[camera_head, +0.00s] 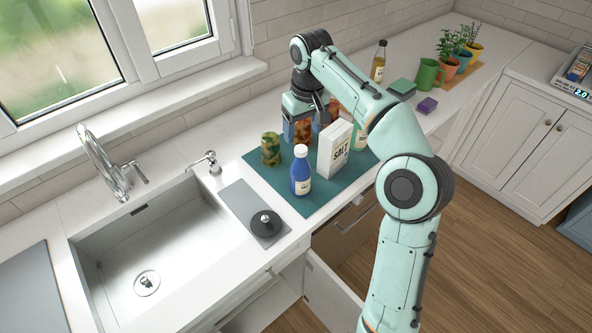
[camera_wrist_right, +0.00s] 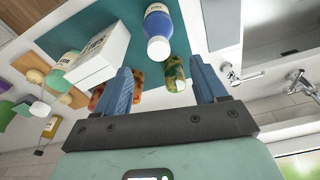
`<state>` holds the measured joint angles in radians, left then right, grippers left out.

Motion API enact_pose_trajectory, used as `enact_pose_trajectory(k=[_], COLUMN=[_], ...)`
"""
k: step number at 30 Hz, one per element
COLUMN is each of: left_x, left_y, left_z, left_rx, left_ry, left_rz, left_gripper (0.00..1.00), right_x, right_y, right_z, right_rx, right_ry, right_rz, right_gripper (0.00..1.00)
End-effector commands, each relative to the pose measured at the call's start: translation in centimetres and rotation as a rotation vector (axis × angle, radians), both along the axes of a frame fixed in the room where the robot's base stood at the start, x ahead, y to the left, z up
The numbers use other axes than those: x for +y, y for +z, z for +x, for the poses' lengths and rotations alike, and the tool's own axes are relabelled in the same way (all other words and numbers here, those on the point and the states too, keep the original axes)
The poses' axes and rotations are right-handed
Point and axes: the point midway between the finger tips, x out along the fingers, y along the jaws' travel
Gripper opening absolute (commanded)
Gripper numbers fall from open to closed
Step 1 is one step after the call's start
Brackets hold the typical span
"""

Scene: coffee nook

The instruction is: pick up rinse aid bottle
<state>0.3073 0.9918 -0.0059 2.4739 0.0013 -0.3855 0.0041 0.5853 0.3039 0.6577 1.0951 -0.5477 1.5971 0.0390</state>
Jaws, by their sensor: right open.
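The rinse aid bottle, a blue bottle (camera_head: 300,172) with a white cap and a pale label, stands upright on the teal mat (camera_head: 315,201) right of the sink. In the right wrist view the blue bottle (camera_wrist_right: 158,24) is at the top, beyond the fingertips. My right gripper (camera_head: 305,122) is open above the back of the mat, behind the bottle and apart from it. In the wrist view its two blue fingers (camera_wrist_right: 163,85) are spread, with a green jar (camera_wrist_right: 175,72) seen between them. My left gripper is not in view.
The sink (camera_head: 160,250) is left. Bare mat lies in front of the bottle.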

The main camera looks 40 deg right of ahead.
Motion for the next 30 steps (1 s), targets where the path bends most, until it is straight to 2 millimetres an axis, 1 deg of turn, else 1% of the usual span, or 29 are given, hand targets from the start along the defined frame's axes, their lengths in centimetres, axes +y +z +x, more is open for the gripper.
enact_pose_trajectory(k=[1,3,6,14,18,21,24,30], left_x=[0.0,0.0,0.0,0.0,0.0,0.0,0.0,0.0], left_y=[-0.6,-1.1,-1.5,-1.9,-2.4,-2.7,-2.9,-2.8], left_z=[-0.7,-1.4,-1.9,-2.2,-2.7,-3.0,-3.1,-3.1], left_rx=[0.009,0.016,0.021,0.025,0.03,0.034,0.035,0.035], left_ry=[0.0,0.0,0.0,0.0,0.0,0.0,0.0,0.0], left_rz=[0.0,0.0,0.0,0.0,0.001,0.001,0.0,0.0], left_gripper=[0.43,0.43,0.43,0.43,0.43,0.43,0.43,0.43], right_x=[-0.1,-0.1,-0.1,-0.2,-0.4,-0.4,-0.4,-0.4], right_y=[-1.5,-3.0,-4.5,-6.2,-8.5,-9.8,-10.5,-10.6], right_z=[0.0,0.1,0.4,0.7,0.9,1.1,1.2,1.3], right_rx=[0.008,0.008,0.006,0.003,0.005,0.003,0.002,-0.001], right_ry=[0.0,0.001,0.0,0.001,0.0,0.001,0.001,0.0], right_rz=[0.001,0.001,0.001,0.0,0.003,0.002,0.001,0.001], right_gripper=[0.71,0.71,0.71,0.71,0.71,0.71,0.71,0.71])
